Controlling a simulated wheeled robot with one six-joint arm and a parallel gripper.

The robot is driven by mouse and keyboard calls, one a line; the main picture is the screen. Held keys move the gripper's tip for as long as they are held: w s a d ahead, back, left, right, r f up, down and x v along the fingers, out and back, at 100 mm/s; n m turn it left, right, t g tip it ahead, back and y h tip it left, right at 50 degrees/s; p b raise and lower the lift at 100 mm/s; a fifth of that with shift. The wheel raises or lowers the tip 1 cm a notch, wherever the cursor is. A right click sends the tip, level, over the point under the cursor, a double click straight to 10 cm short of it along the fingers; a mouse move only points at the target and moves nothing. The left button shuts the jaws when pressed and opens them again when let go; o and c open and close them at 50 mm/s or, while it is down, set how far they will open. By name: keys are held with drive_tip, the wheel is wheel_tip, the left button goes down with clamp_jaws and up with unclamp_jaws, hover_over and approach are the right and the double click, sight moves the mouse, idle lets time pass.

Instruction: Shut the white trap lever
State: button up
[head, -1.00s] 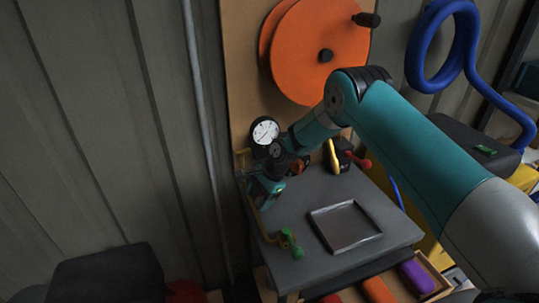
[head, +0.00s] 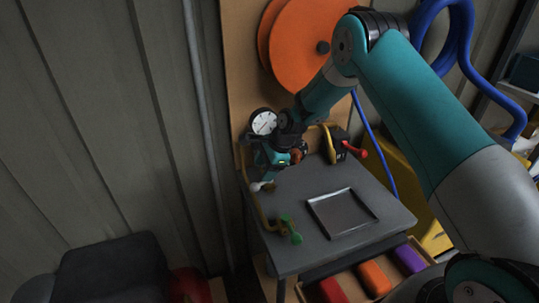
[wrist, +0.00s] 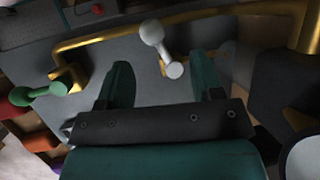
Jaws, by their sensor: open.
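The white trap lever (wrist: 152,35) is a short white handle with rounded ends on a brass pipe (wrist: 190,37). In the wrist view it lies just beyond and between the fingertips, apart from both. It also shows in the head view, small and pale (head: 261,186), at the bench's left edge. My gripper (wrist: 163,78) is open and empty, with teal fingers either side of the lever's line. In the head view my gripper (head: 277,168) is just behind the lever, partly hidden by my wrist.
A green lever (head: 290,231) sits nearer on the same pipe. A red-handled lever (head: 357,152) is at the back right. A dial gauge (head: 263,122) stands behind my gripper. A shallow metal tray (head: 343,226) lies on the bench, whose front right is clear.

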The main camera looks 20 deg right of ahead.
drive_tip(key=s+a+b+v, duration=0.1)
drive_tip(key=b+v, duration=0.1)
drive_tip(key=v, duration=0.8)
drive_tip(key=s+a+r+n+b, duration=0.1)
drive_tip(key=s+a+r+n, duration=0.2)
drive_tip(key=s+n, duration=0.3)
drive_tip(key=s+a+r+n+g, duration=0.1)
drive_tip(key=s+a+r+n, duration=0.3)
drive_tip(key=s+r+n, duration=0.2)
drive_tip(key=s, duration=0.2)
drive_tip(key=shift+s+a+r+b, duration=0.3)
drive_tip(key=shift+b, duration=0.1)
